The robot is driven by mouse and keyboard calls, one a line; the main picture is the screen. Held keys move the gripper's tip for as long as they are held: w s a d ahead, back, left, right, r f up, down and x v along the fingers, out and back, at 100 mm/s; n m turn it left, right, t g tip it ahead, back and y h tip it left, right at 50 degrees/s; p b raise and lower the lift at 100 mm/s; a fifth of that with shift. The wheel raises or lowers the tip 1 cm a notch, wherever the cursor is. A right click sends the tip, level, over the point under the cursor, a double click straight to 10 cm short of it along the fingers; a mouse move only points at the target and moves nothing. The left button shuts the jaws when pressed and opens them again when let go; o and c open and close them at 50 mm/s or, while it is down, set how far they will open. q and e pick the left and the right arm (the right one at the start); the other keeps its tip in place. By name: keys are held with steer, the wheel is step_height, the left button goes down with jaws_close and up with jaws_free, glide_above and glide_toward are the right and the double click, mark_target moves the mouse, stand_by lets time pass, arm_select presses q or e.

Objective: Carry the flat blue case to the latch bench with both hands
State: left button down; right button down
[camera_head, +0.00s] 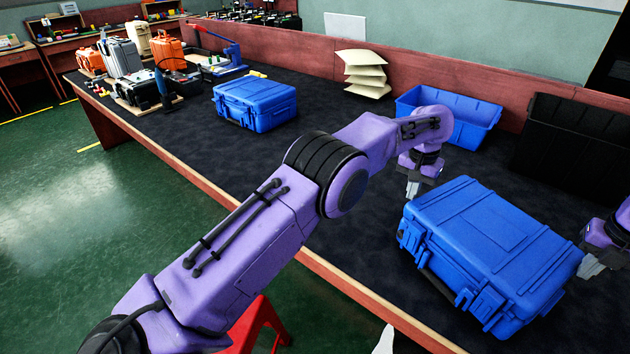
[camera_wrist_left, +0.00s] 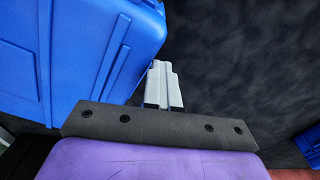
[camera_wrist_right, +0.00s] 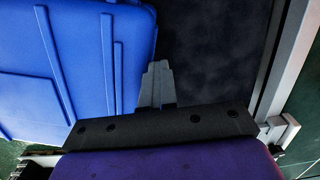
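The flat blue case (camera_head: 490,245) lies on its broad side at the right of the dark bench top (camera_head: 345,225), lid up and latches facing the front edge. Whether it rests on the bench or is slightly raised I cannot tell. My left gripper (camera_head: 412,189) points down beside the case's left end; its fingers (camera_wrist_left: 162,86) are together with nothing between them, close against the case (camera_wrist_left: 105,50). My right gripper (camera_head: 588,266) is at the case's right end; its fingers (camera_wrist_right: 156,85) are also together beside the case (camera_wrist_right: 85,60). Contact is unclear. I cannot identify a latch bench.
Another blue case (camera_head: 254,101) stands mid-bench. An open blue bin (camera_head: 460,132) and black crate (camera_head: 575,150) stand behind the flat case. Cream pads (camera_head: 365,75) are stacked near the back wall. A blue press (camera_head: 228,56) and several cases stand far left.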

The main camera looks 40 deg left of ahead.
arm_select(q)
steer(key=c, duration=1.5)
jaws_free()
steer(key=shift+a, duration=0.55)
steer(key=shift+o, duration=0.3)
steer(key=shift+s+a+r, duration=0.1)
steer(key=shift+a+r, duration=0.05)
steer(key=shift+a, duration=0.25)
arm_select(e)
steer(key=shift+s+d+r, duration=0.1)
steer(key=shift+s+d, duration=0.15)
steer(key=shift+d, duration=0.7)
arm_select(q)
steer(key=shift+a, duration=0.1)
arm_select(e)
steer(key=c, duration=1.4)
jaws_free()
steer(key=shift+w, duration=0.1)
steer(key=shift+c, duration=0.2)
steer(key=shift+d, duration=0.1)
arm_select(q)
step_height(320, 180, up, 12)
steer(key=shift+s, duration=0.35)
arm_select(e)
step_height(320, 180, up, 12)
steer(key=shift+s, duration=0.45)
